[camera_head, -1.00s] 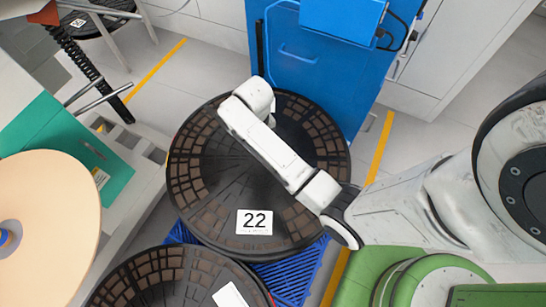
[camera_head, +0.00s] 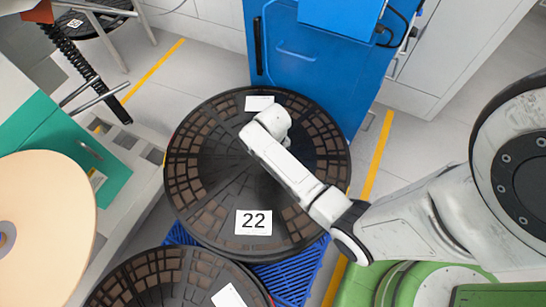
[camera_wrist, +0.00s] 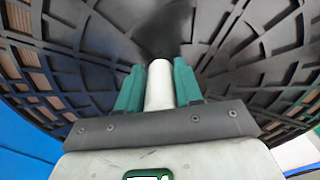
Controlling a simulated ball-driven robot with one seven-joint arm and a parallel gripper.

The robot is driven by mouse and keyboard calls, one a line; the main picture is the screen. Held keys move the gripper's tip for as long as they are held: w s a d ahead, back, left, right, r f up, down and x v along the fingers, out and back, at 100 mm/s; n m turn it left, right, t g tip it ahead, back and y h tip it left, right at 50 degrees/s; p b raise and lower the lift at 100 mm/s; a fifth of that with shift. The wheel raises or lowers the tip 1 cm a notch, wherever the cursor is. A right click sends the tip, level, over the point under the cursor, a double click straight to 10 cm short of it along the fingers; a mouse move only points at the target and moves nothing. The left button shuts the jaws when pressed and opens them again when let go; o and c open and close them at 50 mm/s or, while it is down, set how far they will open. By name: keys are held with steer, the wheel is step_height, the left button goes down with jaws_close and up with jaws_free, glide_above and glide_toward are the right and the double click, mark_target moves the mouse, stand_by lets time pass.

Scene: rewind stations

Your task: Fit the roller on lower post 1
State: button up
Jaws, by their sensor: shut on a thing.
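In the wrist view, my gripper (camera_wrist: 158,72) has its two green fingers closed on the sides of a white cylinder, the roller (camera_wrist: 158,92). The roller stands up between the fingers, with its rounded end at about fingertip height. In the head view my white arm reaches over a large black reel marked 22, and my gripper and the roller are hidden there. At the left, bare metal rods (camera_head: 98,92) stick out beside the machine. I cannot tell which of them, if any, is lower post 1.
The black reel (camera_head: 203,208) lies flat on a blue pallet (camera_head: 296,279), with another reel (camera_head: 150,280) nearer. A blue cabinet (camera_head: 295,72) stands behind. A large beige disc (camera_head: 55,215) and a teal-fronted machine (camera_head: 112,172) are at left. Grey floor (camera_head: 190,82) shows between them.

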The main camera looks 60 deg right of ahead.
steer(key=shift+f, duration=0.2)
steer(key=o, duration=1)
steer(key=shift+r, duration=0.15)
